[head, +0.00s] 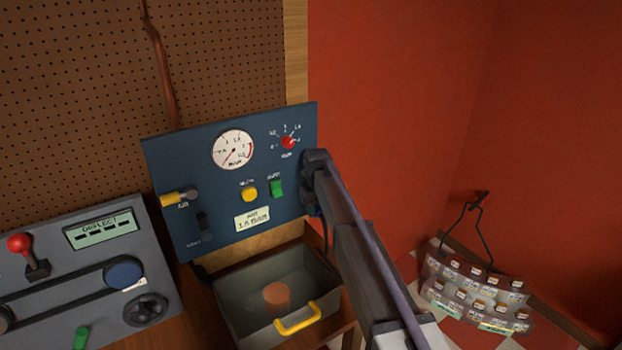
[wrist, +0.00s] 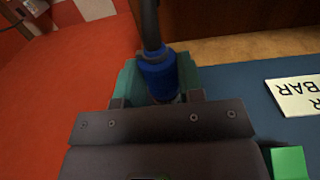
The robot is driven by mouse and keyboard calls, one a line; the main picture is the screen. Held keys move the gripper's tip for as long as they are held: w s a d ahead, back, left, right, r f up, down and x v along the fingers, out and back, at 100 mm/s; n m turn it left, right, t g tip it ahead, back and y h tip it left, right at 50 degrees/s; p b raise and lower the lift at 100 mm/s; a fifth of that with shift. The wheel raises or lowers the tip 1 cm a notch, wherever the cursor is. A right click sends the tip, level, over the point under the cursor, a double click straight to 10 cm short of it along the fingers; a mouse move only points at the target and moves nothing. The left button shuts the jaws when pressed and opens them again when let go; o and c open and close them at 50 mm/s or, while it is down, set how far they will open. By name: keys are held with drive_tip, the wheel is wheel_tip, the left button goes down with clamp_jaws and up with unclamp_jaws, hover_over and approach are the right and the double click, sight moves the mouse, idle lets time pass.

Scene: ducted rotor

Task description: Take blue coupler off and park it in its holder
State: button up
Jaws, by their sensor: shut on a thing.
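The blue coupler (wrist: 158,75) sits between the fingers of my gripper (wrist: 158,90) in the wrist view, with a dark hose (wrist: 150,25) running from its end. My gripper is shut on it. A short length of dark hose (head: 325,236) hangs below. I cannot tell whether the coupler is still seated on a port. I cannot make out its holder in either view.
A grey open bin (head: 240,322) with a yellow handle (head: 298,318) and a brown round object (head: 277,295) stands below the panel. A grey belt console (head: 80,285) is at left. Red wall is behind.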

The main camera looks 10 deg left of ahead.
drive_tip(key=shift+w+a, duration=0.35)
drive_tip(key=shift+w, duration=0.1)
